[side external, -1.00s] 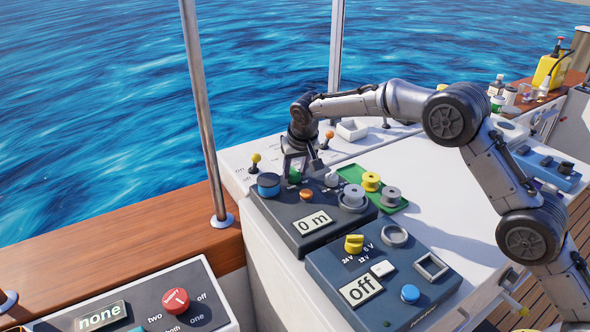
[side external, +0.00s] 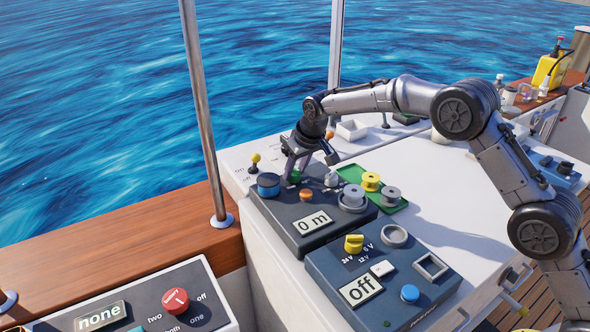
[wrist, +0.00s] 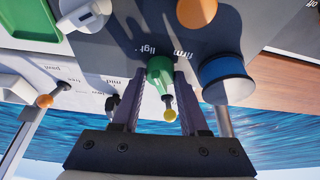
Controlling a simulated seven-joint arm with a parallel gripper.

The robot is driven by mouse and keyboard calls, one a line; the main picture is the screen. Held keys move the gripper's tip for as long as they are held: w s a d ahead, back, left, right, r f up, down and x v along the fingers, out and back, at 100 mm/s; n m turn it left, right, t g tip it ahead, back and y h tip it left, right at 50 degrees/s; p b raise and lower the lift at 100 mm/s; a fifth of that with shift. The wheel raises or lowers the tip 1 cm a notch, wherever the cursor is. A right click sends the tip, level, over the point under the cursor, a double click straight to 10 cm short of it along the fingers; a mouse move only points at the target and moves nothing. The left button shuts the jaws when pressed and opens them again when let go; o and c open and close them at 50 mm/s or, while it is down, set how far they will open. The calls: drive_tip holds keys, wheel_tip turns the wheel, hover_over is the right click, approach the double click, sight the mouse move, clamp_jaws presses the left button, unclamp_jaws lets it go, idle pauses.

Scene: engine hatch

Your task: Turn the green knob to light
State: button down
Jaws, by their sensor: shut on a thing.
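The green knob (wrist: 159,74) sits on a dark grey panel, with the printed words "light" and "firm" beside it in the wrist view. My gripper (wrist: 158,82) has one finger on each side of the knob and is shut on it. In the side view the green knob (side external: 295,176) is partly hidden by my gripper (side external: 293,172), which reaches down to the panel's back part. I cannot tell which word the knob points to. The panel's display (side external: 314,222) reads "0 m".
A small white-tipped switch (side external: 331,179) and a grey round part (side external: 352,198) are to the right. A yellow-topped lever (side external: 255,163) stands behind.

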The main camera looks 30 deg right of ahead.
drive_tip(key=shift+d+n+y, duration=0.1)
drive_tip(key=shift+n+y, duration=0.5)
drive_tip(key=shift+n, duration=1)
drive_tip(key=shift+g, duration=0.3)
drive_tip(key=shift+c, duration=2.2)
unclamp_jaws()
drive_tip(key=shift+r, duration=0.15)
drive_tip(key=v, duration=1.3)
drive_tip(key=shift+s+d+r, duration=0.15)
drive_tip(key=shift+s+r, duration=0.05)
drive_tip(key=shift+r, duration=0.05)
